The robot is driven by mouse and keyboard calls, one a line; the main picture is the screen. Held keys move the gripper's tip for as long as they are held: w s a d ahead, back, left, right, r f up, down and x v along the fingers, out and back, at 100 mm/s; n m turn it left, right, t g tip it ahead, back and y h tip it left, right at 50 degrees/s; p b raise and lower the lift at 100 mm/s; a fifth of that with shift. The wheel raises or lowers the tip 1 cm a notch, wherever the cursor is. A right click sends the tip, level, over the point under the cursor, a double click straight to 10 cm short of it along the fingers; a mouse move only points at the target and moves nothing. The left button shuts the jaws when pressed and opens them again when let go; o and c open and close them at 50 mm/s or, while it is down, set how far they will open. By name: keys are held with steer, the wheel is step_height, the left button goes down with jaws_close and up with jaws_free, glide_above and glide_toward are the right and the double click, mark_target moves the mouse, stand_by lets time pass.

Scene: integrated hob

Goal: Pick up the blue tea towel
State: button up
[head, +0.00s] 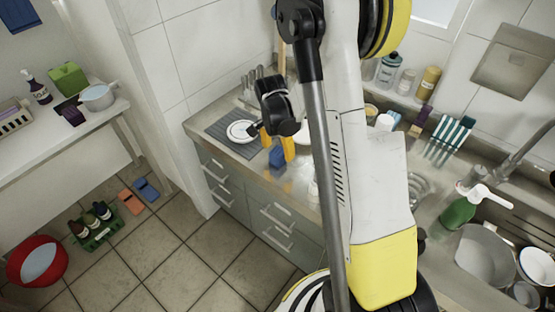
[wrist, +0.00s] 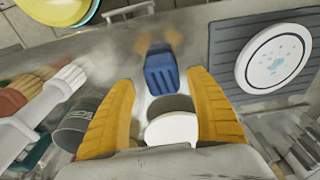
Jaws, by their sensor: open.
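A small blue thing (head: 277,158), which may be the blue tea towel, lies on the worktop just below my gripper (head: 277,145). In the wrist view the blue thing (wrist: 161,70) has ridges or folds and shows ahead, between the two yellow fingers of my gripper (wrist: 162,84). The fingers are apart, with nothing held between them. I cannot tell the exact gap between the fingertips and the blue thing.
A white plate (wrist: 274,56) lies on a dark ridged mat (wrist: 226,45) to the right. A white cup (wrist: 172,129) shows between the fingers, nearer the wrist. A dark cup (wrist: 76,126) and brushes (wrist: 62,84) are left. Drawers (head: 277,220) are below the worktop.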

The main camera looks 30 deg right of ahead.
mark_target(277, 152)
steer(key=f, duration=0.1)
steer(key=f+b, duration=0.1)
steer(key=f, duration=0.1)
steer(key=shift+w+f, duration=0.25)
steer(key=shift+f, duration=0.15)
steer(key=shift+r, duration=0.1)
steer(key=c, duration=1.3)
steer(key=shift+o, duration=0.2)
steer(key=shift+r, duration=0.45)
steer(key=r, duration=0.1)
steer(key=r+p, duration=0.2)
steer(key=r, duration=0.1)
steer(key=shift+s+d, duration=0.25)
steer(key=s+d+r+p, duration=0.1)
steer(key=s+d+r, duration=0.1)
steer(key=s+d+r+p, duration=0.1)
steer(key=s+d+r, duration=0.1)
steer(key=s+d, duration=0.1)
steer(key=s+d+r+p, duration=0.2)
steer(key=s, duration=0.1)
steer(key=shift+d, duration=0.3)
